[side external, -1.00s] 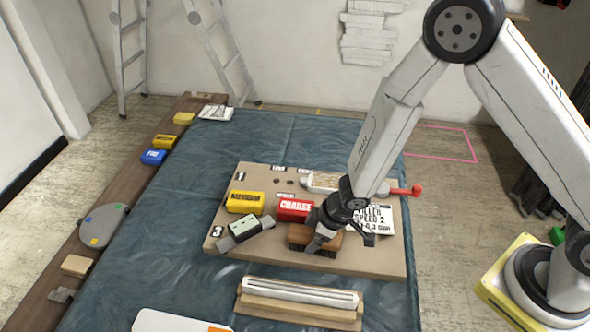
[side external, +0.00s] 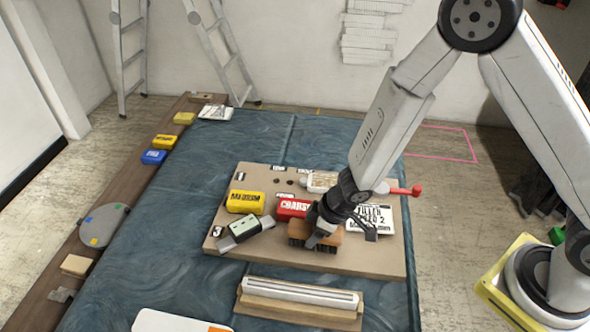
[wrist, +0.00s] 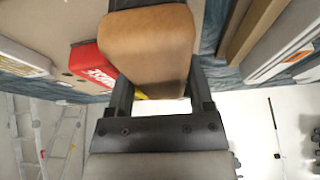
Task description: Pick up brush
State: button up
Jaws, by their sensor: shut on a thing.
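The brush (side external: 327,240) has a brown wooden back and dark bristles. It is at the front of the tan board (side external: 370,262), right of the grey-green tool. My gripper (side external: 318,236) is shut on the brush from above. In the wrist view the brush (wrist: 150,48) fills the top centre as a tan-brown block between the two dark fingers (wrist: 160,88). The bristles sit close to the board; I cannot tell whether they still touch it.
A red block (side external: 293,208), a yellow block (side external: 245,201) and a grey-green tool (side external: 246,232) lie close on the left. A white card (side external: 378,215) and a red-handled tool (side external: 400,190) are at the right. A wooden holder (side external: 300,304) stands in front.

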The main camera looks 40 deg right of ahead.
jog(key=shift+r, duration=4.1)
jog(key=shift+r, duration=0.15)
jog(key=o, duration=0.7)
jog(key=shift+c, duration=0.2)
jog(key=c, duration=0.4)
jog(key=shift+w+d, duration=0.25)
jog(key=shift+w, duration=0.65)
jog(key=w+d, duration=0.8)
jog(key=w, duration=0.1)
jog(key=w+d, duration=0.4)
jog(key=w, duration=0.1)
jog(key=shift+w, duration=0.2)
